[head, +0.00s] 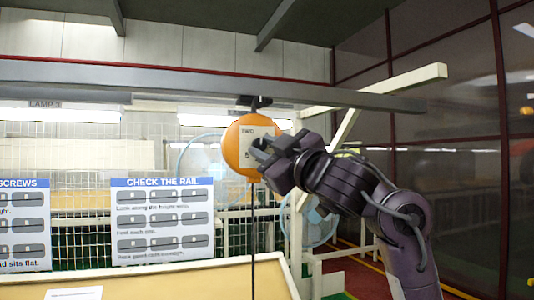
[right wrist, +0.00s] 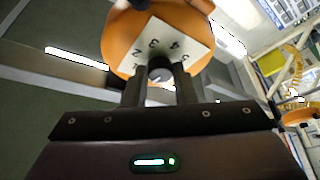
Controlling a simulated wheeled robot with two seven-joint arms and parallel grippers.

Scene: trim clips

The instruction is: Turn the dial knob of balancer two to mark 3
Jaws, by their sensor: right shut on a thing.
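Balancer two (head: 232,150) is a round orange body with a white plate marked TWO, hanging under a grey rail. In the right wrist view its orange shell (right wrist: 122,32) and white dial plate (right wrist: 165,42) are close, with numbers 1 to 5 in an arc. The dark dial knob (right wrist: 160,64) stands at the plate's middle. My right gripper (right wrist: 160,76) is shut on the knob, one finger on each side. In the head view my right gripper (head: 264,151) covers part of the plate. The knob's pointer is too unclear to read. My left gripper is out of view.
The overhead rail (head: 180,82) runs just above the balancer, and a dark cable (head: 253,240) hangs below it. A CHECK THE RAIL board (head: 162,220) stands at left behind a tan bench (head: 200,285). Another orange round body (right wrist: 298,115) shows at right in the wrist view.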

